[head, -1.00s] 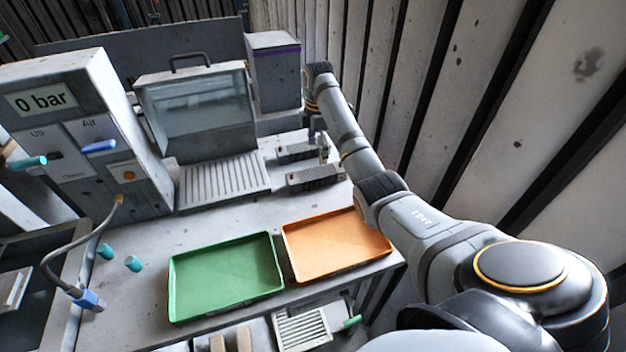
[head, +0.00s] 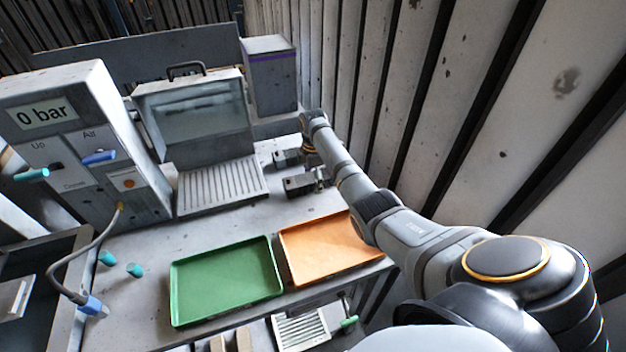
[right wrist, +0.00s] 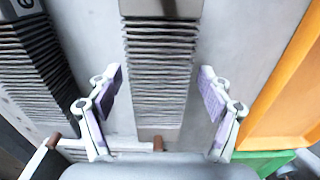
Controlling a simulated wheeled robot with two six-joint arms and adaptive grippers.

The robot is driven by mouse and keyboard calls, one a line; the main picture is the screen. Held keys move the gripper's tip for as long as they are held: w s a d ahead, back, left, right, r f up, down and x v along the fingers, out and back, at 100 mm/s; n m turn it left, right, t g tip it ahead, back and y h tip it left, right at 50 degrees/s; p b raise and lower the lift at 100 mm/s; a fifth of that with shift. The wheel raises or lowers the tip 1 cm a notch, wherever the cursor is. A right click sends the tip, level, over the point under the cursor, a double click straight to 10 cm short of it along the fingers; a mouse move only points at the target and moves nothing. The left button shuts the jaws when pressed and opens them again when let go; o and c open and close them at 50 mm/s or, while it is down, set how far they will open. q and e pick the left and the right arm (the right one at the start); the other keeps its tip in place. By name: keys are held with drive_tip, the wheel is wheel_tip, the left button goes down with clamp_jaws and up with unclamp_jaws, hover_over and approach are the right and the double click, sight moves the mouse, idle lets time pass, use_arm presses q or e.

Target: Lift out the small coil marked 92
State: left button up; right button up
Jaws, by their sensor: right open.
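Two dark finned blocks that look like coils stand side by side on the bench. In the head view one is farther back (head: 287,158) and one nearer (head: 299,186). I cannot read a 92 on either. In the right wrist view one ribbed block (right wrist: 160,75) lies between the spread fingers of my right gripper (right wrist: 160,92), with a gap on each side. The other block (right wrist: 38,60) is to the left, outside the fingers. Copper-coloured stubs show near the blocks' lower ends. The right gripper is open and empty. My left gripper is not in view.
A green tray (head: 228,318) and an orange tray (head: 336,280) lie empty on the near bench. A test box with a clear lid (head: 200,112) and a panel reading 0 bar (head: 45,114) stand at left. A ribbed wall (head: 440,100) rises close at right.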

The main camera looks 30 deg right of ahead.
sight(312, 177)
drive_tip(key=c, duration=1.6)
drive_tip(key=shift+c, duration=0.2)
drive_tip(key=shift+w+r, duration=0.1)
drive_tip(key=shift+r, duration=0.25)
drive_tip(key=r, duration=0.1)
drive_tip(key=r+b, duration=0.1)
drive_tip(key=r, duration=0.1)
drive_tip(key=shift+a, duration=0.2)
drive_tip(key=a+r, duration=0.1)
drive_tip(key=s+a+r, duration=0.1)
drive_tip(key=r+b, duration=0.1)
drive_tip(key=shift+s+a+r, duration=0.2)
drive_tip(key=shift+s+a, duration=0.15)
drive_tip(key=shift+a, duration=0.05)
drive_tip(key=s+a+r+p, duration=0.5)
drive_tip(key=a+p, duration=0.4)
drive_tip(key=p, duration=0.2)
drive_tip(key=shift+r, duration=0.45)
